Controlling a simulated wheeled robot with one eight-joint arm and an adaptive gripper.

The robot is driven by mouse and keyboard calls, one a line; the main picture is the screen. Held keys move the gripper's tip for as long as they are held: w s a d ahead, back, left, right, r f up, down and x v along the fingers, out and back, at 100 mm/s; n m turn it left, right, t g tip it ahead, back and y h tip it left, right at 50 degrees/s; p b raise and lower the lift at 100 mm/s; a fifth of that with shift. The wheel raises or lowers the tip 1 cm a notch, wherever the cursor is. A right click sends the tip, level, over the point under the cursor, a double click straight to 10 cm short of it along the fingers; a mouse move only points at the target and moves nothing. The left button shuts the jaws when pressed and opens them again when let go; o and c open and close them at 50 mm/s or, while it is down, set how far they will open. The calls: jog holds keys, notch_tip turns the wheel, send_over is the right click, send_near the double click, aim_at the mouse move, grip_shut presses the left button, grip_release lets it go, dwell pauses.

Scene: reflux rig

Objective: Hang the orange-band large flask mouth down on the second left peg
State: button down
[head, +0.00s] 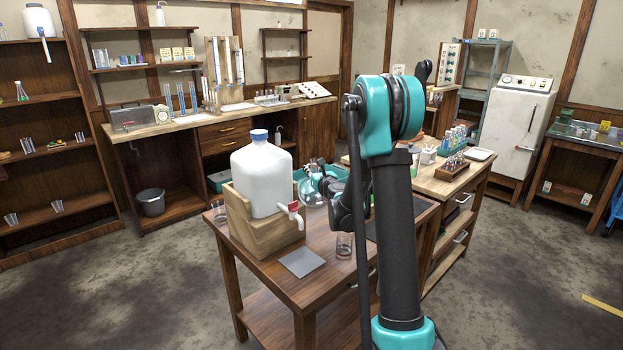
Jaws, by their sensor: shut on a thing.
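My gripper (319,184) shows small beside the big white jug, partly hidden by my own arm. It is shut on a clear, rounded glass piece (312,198), which looks like the large flask, over the dark wooden table. No orange band can be made out, and which way its mouth points is unclear. I cannot pick out the second left peg or its rack in this view; my arm covers part of the scene.
A glass beaker (344,245) and a grey mat (302,262) lie near. Floor at left is clear.

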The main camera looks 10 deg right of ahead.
jog(key=shift+f, duration=2.05)
jog(key=c, duration=1.3)
grip_release()
